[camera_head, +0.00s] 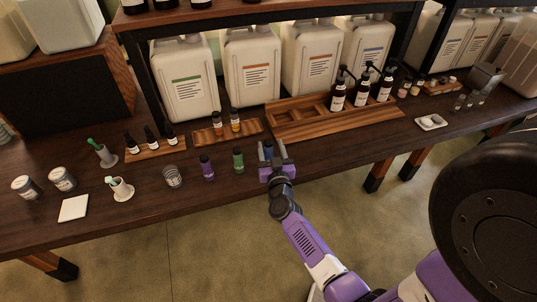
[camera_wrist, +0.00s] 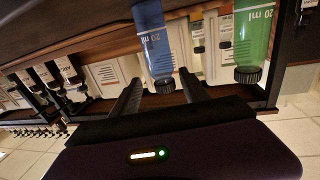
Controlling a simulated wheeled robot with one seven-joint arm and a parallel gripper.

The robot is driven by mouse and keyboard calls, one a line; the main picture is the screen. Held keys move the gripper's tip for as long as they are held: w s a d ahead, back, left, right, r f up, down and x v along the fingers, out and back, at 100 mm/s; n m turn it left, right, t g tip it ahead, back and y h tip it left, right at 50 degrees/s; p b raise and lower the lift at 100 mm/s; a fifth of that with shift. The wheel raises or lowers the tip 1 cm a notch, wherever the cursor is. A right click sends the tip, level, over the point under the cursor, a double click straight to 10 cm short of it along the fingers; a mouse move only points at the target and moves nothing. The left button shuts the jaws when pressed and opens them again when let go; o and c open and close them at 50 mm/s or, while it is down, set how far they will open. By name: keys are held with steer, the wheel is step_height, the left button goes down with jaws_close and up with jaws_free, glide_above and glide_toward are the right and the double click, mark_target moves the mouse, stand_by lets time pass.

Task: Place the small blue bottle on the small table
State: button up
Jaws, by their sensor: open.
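The small blue bottle (camera_wrist: 156,45) is in the wrist view, between and just beyond the two fingers of my gripper (camera_wrist: 160,92). It has a dark cap and a "20 ml" mark. In the head view the blue bottle (camera_head: 268,150) shows at the front of the long dark table, partly hidden by my gripper (camera_head: 277,158). My gripper is open, with a finger on each side of the bottle; I cannot tell whether either finger touches it. The small table is not clearly identifiable in these views.
A green bottle (camera_head: 238,160) stands just left of the blue one, and a purple bottle (camera_head: 207,168) and a glass (camera_head: 173,176) stand further left. A wooden tray with pump bottles (camera_head: 337,95) lies behind. The table (camera_head: 330,150) has free room right of my gripper.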

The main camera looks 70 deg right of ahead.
steer(key=shift+w+b+x, duration=0.15)
steer(key=shift+x, duration=1)
steer(key=shift+w+b+x, duration=0.15)
steer(key=shift+x, duration=1)
steer(key=shift+a, duration=0.15)
jaws_close()
